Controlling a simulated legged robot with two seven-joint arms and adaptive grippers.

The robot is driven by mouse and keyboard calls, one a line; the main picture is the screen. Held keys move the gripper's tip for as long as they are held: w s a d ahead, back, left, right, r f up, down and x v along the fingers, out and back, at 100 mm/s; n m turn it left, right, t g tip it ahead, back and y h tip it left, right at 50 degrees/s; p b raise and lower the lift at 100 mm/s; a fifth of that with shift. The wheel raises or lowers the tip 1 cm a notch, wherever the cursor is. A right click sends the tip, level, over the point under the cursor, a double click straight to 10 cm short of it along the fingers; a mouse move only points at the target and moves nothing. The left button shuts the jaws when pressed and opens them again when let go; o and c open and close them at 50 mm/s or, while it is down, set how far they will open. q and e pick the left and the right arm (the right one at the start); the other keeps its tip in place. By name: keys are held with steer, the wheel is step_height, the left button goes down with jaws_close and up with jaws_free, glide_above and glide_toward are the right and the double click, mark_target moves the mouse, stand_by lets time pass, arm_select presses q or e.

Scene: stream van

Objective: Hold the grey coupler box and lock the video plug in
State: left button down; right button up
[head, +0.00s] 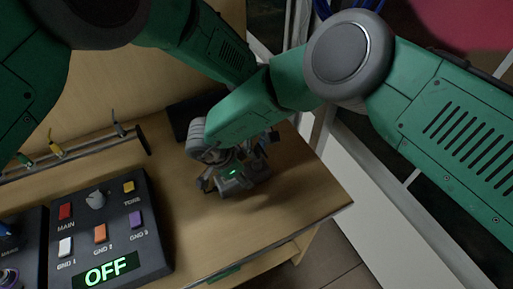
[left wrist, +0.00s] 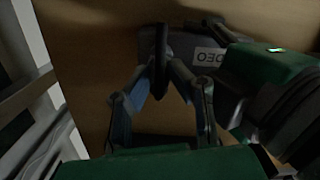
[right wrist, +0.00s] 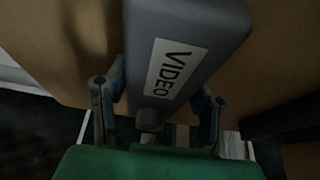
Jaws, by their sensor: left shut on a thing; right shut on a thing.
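The grey coupler box (right wrist: 192,25), with a white VIDEO label, fills the upper middle of the right wrist view. My right gripper (right wrist: 160,88) has its fingers on both sides of the box's near end. A small dark connector (right wrist: 150,120) shows at that end. In the left wrist view the box (left wrist: 188,45) lies behind my left gripper (left wrist: 162,78). Its fingers close on a dark rounded piece (left wrist: 161,55), probably the video plug, beside the box. How far it is seated is hidden. In the head view the box (head: 243,186) is low over the table, partly covered by my grippers.
A control panel (head: 155,245) with coloured buttons and an OFF display stands at the lower left of the wooden table (head: 215,235). A rail (head: 95,145) with small coloured cable ends lies behind it. The table's right edge is close to the box.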

stand_by(0.9)
stand_by(0.3)
stand_by(2.0)
stand_by(2.5)
stand_by(0.4)
steer(key=o, duration=1.4)
